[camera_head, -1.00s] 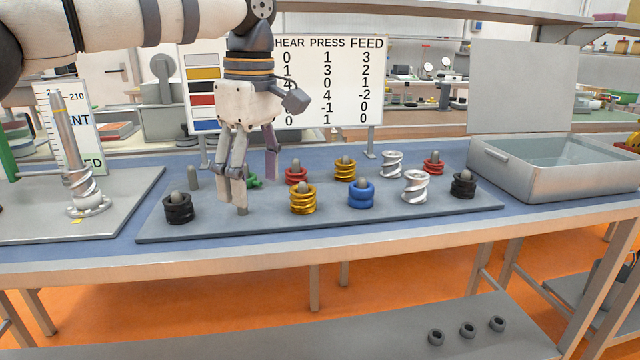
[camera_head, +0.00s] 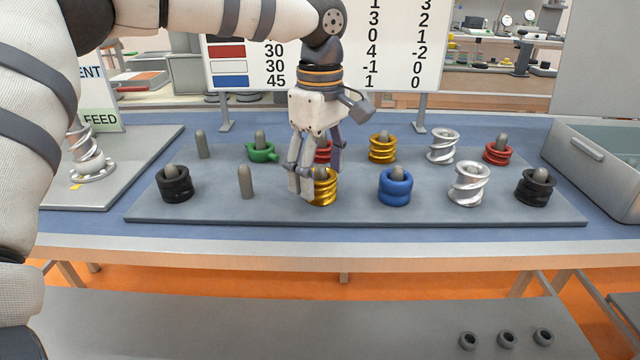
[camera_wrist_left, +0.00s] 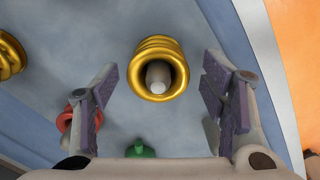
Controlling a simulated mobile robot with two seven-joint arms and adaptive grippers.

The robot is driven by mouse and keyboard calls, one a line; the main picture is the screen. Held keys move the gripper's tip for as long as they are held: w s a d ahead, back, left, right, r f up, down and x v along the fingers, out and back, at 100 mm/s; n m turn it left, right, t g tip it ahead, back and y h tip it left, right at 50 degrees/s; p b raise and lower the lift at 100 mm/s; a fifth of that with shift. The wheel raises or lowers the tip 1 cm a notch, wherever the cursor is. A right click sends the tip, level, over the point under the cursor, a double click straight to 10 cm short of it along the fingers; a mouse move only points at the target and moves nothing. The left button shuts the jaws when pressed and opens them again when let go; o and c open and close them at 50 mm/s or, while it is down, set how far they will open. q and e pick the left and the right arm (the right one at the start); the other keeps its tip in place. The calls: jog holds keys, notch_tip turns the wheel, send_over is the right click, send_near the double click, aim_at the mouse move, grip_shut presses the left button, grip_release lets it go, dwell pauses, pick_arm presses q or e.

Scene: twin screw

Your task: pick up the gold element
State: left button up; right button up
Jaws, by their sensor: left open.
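Two gold elements stand on pegs of the grey board. The front-row gold element (camera_head: 325,190) is partly hidden behind my left gripper (camera_head: 315,190). It also shows in the left wrist view (camera_wrist_left: 158,52), centred between the open fingers and beyond their tips, with its peg through it. The back-row gold element (camera_head: 382,149) stands to the right, behind; it shows at the left edge of the wrist view (camera_wrist_left: 8,56). My left gripper is open and empty, pointing down above and just left of the front gold element. My right gripper is not in view.
The grey board (camera_head: 440,213) also holds a blue element (camera_head: 395,188), silver ones (camera_head: 469,185), black ones (camera_head: 175,185), red ones (camera_head: 497,152) and a green one (camera_head: 263,154). A bare peg (camera_head: 245,182) stands left of my gripper. A grey bin (camera_head: 600,165) is at the right.

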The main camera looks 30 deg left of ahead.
pick_arm(q)
jog(key=shift+w+f, duration=0.1)
jog(key=shift+f, duration=0.85)
jog(key=c, duration=1.5)
